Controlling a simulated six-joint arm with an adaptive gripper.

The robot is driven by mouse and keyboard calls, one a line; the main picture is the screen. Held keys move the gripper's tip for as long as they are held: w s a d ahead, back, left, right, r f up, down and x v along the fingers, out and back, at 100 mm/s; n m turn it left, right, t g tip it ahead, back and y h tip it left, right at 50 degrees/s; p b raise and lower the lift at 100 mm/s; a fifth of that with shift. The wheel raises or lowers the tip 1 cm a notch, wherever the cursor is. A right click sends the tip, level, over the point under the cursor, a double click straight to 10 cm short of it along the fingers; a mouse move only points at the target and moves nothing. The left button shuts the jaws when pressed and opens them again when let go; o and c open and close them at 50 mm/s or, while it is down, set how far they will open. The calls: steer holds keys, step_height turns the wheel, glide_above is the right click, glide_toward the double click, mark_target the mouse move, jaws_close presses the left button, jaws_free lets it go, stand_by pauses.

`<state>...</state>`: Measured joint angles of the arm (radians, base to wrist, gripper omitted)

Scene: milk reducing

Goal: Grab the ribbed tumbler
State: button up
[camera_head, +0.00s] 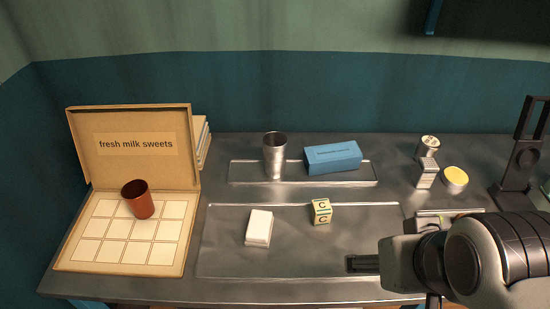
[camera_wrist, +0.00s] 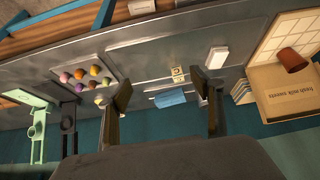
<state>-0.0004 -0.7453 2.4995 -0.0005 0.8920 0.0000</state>
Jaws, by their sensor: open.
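A silvery metal tumbler (camera_head: 275,155) stands upright on the left part of a shallow tray (camera_head: 240,172) at the back of the counter. It looks like the ribbed tumbler, though ribs are hard to make out. I cannot pick it out in the wrist view, where a finger may cover it. A plain reddish-brown cup (camera_head: 138,201) sits tilted in the open sweets box; it also shows in the wrist view (camera_wrist: 292,60). My gripper (camera_head: 352,263) is at the front right, well apart from the tumbler. In the wrist view its fingers (camera_wrist: 161,90) are spread and empty.
A blue box (camera_head: 332,157) lies right of the tumbler. A lettered cube (camera_head: 321,211) and a white block (camera_head: 259,227) sit in front. Small tins (camera_head: 455,178) and a dark stand (camera_head: 520,160) are at right. The sweets box (camera_head: 120,255) fills the left. Several coloured balls (camera_wrist: 88,76) show in the wrist view.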

steer(key=w+a+t, duration=0.1)
steer(key=w+t, duration=0.2)
steer(key=w, duration=1.2)
steer(key=n+t+y, duration=0.3)
steer(key=t, duration=0.2)
glide_toward(279, 148)
steer(key=w+d+r, duration=0.2)
steer(key=d+r, duration=0.2)
steer(key=d, duration=0.2)
steer(key=shift+w+a+f+n+t+y, duration=0.15)
steer(key=shift+w+a+f+t+y, duration=0.4)
steer(key=shift+a+f, duration=0.6)
steer(key=shift+w+a+f+n+t+y, duration=0.2)
steer(key=shift+w+a+f+t+y, duration=0.3)
steer(key=shift+a+f, duration=0.7)
steer(key=shift+w+a+f+n+t+y, duration=0.15)
steer(key=shift+w+a+f+t+y, duration=0.35)
steer(key=shift+a+f, duration=0.65)
steer(key=shift+s+d+f, duration=0.1)
steer(key=shift+d+f, duration=0.05)
steer(key=shift+x, duration=1.3)
